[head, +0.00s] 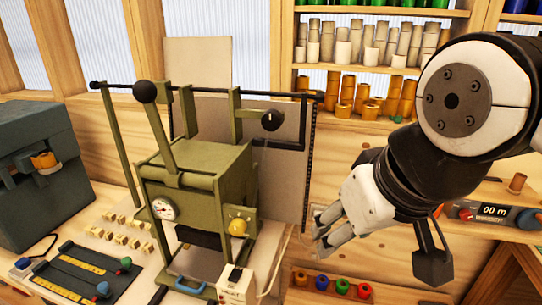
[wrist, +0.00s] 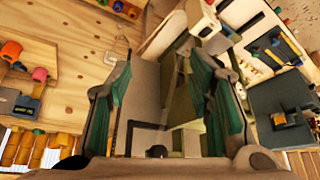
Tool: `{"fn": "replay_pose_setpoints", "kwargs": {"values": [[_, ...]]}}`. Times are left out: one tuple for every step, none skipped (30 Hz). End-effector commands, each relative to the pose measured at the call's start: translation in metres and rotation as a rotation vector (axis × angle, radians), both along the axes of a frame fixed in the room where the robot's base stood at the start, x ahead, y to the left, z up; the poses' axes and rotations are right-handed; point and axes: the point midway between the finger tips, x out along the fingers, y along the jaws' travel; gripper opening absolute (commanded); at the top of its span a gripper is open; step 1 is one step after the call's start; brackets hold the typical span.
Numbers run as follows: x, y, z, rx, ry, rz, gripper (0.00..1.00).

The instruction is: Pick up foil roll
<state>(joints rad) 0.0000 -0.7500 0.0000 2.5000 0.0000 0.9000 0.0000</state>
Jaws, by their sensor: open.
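Several foil rolls are in view, and I cannot tell which one the task means. Gold rolls (head: 357,93) stand on the back shelf, with pale silver rolls (head: 372,50) above them. Coloured rolls (head: 342,286) sit on a lower shelf. A copper-coloured roll (head: 516,182) stands by the winder at right. A gold roll (head: 44,161) is in the grey machine at left. My gripper (head: 326,229) is open and empty, to the right of the green press. In the wrist view its two fingers (wrist: 158,66) are spread apart, with no roll between them.
The green press (head: 196,183) with its lever stands on the bench close to my gripper. The grey machine (head: 38,170) stands left. Small pale blocks (head: 124,230) and dark slide trays (head: 80,277) lie on the bench. The winder (head: 490,212) is at right.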

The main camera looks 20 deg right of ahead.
Motion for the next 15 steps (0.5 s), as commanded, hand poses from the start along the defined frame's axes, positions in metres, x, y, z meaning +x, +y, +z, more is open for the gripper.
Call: {"fn": "replay_pose_setpoints", "kwargs": {"values": [[-0.001,-0.001,0.001,-0.005,0.005,0.001,0.47],[0.003,-0.004,-0.003,-0.015,0.015,0.005,0.47],[0.005,-0.006,-0.005,-0.027,0.025,0.008,0.47],[0.007,-0.009,-0.007,-0.037,0.033,0.012,0.47],[0.009,-0.011,-0.009,-0.046,0.041,0.015,0.47],[0.011,-0.014,-0.012,-0.059,0.053,0.019,0.47],[0.013,-0.016,-0.014,-0.070,0.062,0.022,0.47],[0.015,-0.019,-0.016,-0.079,0.072,0.026,0.47],[0.017,-0.023,-0.019,-0.096,0.085,0.030,0.47],[0.019,-0.025,-0.021,-0.107,0.096,0.035,0.47],[0.022,-0.029,-0.024,-0.121,0.108,0.040,0.47],[0.025,-0.033,-0.027,-0.140,0.124,0.047,0.47],[0.028,-0.037,-0.030,-0.157,0.138,0.053,0.47],[0.031,-0.041,-0.033,-0.172,0.151,0.059,0.47],[0.035,-0.047,-0.037,-0.196,0.173,0.067,0.47]]}}
